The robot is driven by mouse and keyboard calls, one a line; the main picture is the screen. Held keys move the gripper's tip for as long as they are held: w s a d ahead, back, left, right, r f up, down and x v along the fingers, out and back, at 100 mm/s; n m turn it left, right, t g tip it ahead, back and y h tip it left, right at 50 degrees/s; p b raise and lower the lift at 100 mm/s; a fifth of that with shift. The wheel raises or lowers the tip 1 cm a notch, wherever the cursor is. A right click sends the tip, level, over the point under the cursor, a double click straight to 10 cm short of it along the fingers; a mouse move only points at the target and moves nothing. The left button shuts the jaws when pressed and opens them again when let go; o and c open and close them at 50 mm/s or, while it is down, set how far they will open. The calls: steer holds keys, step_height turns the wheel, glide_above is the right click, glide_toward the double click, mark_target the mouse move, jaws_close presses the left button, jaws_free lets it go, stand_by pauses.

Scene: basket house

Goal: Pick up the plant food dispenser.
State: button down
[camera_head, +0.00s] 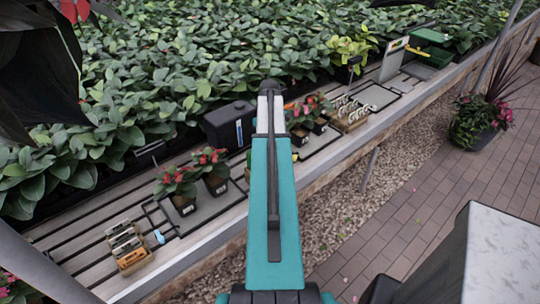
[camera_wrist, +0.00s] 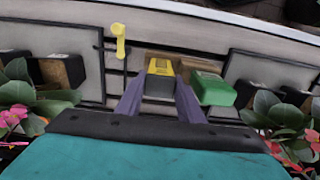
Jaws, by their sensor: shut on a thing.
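My gripper (camera_wrist: 162,86) points at the bench, with its two fingers on either side of a small dark box with a yellow rim (camera_wrist: 160,67), which I take for the plant food dispenser. The fingers are shut on it. A green box (camera_wrist: 212,88) sits close to the right finger. In the head view my gripper (camera_head: 270,98) is over the bench, seen from behind. My arm hides most of what is below it there, and the held box cannot be made out.
Potted red-flowered plants (camera_head: 212,170) stand left of my arm, with a black canister (camera_head: 230,126) behind them. More pots (camera_head: 318,117) stand to the right. A yellow tool (camera_wrist: 119,40) lies left of the held box. A wooden rack (camera_head: 128,246) is at the bench's near left.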

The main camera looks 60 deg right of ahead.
steer(key=shift+r, duration=0.1)
stand_by(0.3)
steer(key=shift+r+b, duration=0.85)
steer(key=shift+r, duration=0.8)
steer(key=s+a+r+b, duration=0.1)
steer(key=s+a+b, duration=0.2)
steer(key=s+a, duration=0.6)
steer(key=s, duration=0.4)
steer(key=shift+a+r+b, duration=0.2)
steer(key=shift+r+b, duration=0.05)
steer(key=shift+b, duration=0.1)
steer(key=c, duration=2.1)
jaws_free()
